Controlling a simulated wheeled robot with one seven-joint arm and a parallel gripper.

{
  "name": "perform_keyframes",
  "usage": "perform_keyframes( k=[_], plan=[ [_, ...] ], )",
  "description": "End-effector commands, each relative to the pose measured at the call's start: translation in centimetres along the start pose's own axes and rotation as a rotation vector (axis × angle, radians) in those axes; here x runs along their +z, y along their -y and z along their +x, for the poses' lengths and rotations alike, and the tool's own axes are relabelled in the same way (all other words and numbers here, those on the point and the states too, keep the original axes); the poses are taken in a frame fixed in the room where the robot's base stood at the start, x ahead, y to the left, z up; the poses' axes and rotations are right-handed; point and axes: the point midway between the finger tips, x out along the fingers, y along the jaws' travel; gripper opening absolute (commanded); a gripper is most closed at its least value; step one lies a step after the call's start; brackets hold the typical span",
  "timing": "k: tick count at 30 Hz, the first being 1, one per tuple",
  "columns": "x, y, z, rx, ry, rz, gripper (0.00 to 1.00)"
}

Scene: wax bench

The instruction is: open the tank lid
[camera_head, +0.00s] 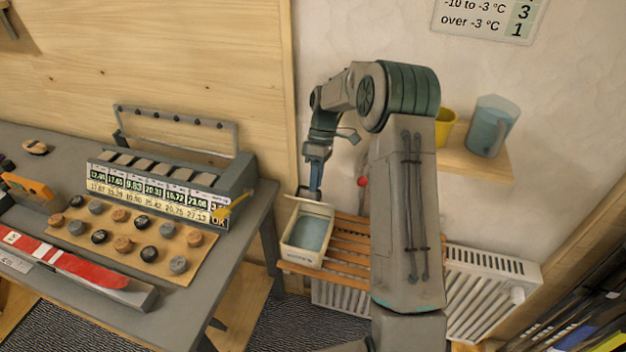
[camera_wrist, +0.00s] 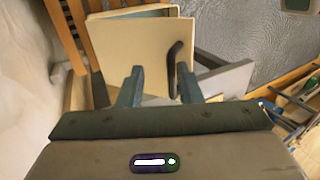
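The tank (camera_head: 290,240) is a cream box on a slatted wooden rack in the head view, with a blue-grey surface showing inside. Its cream lid (camera_wrist: 130,45) fills the upper middle of the wrist view and has a dark bar handle (camera_wrist: 178,65). In the head view the lid stands raised at the tank's back, seen nearly edge-on. A strip of the tank rim (camera_wrist: 140,11) shows beyond the lid in the wrist view. My gripper (camera_wrist: 159,72) is open, its fingers apart in front of the lid. The handle is close to the right finger; contact cannot be told.
The slatted rack (camera_head: 350,245) is above a white radiator (camera_head: 490,285). A shelf (camera_head: 455,158) with a yellow cup (camera_head: 444,126) and a blue jug (camera_head: 490,126) is on the right. The grey bench (camera_head: 75,150) at left holds a display rack, several round pieces and a red ski.

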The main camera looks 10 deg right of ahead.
Motion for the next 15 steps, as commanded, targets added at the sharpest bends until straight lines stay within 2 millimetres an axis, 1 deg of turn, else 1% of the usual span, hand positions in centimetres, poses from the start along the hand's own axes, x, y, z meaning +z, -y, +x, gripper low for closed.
perform_keyframes(
  k=[1, 2, 7, 15],
  plan=[
    [0.3, -0.4, 0.4, 0.000, 0.004, 0.005, 0.31],
    [0.3, -0.3, 0.3, 0.001, 0.003, 0.004, 0.31],
    [0.4, 1.2, 0.1, 0.006, 0.000, -0.006, 0.31],
    [0.5, 1.9, -0.1, 0.002, -0.002, -0.010, 0.31]
  ],
)
